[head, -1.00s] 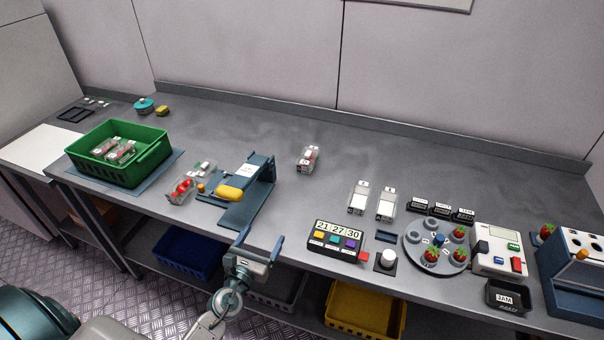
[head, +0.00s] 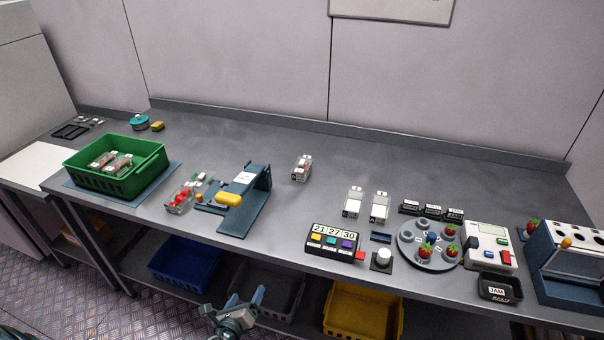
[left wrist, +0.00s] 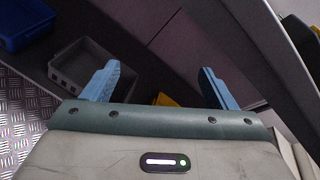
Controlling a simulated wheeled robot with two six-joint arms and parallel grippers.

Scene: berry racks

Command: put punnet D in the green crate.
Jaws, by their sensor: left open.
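The green crate (head: 125,184) stands on a blue mat at the left of the bench, with clear punnets (head: 117,163) of red berries inside. A closed punnet (head: 302,168) with some red in it stands alone at mid-bench. Two white-topped punnets (head: 353,202) (head: 380,206) stand side by side further right. An open punnet of red berries (head: 180,200) lies by the blue stand. The lettering is too small to tell which is punnet D. My left gripper (head: 245,298) is open and empty, low in front of the bench; its blue fingers show in the left wrist view (left wrist: 160,78). My right gripper is out of view.
A blue stand (head: 255,210) with a yellow handle sits right of the crate. A number display (head: 333,240), a round turntable (head: 420,262) and a scale-like device (head: 488,243) fill the right front. Blue (head: 185,262) and yellow (head: 362,312) bins sit below. The back of the bench is mostly clear.

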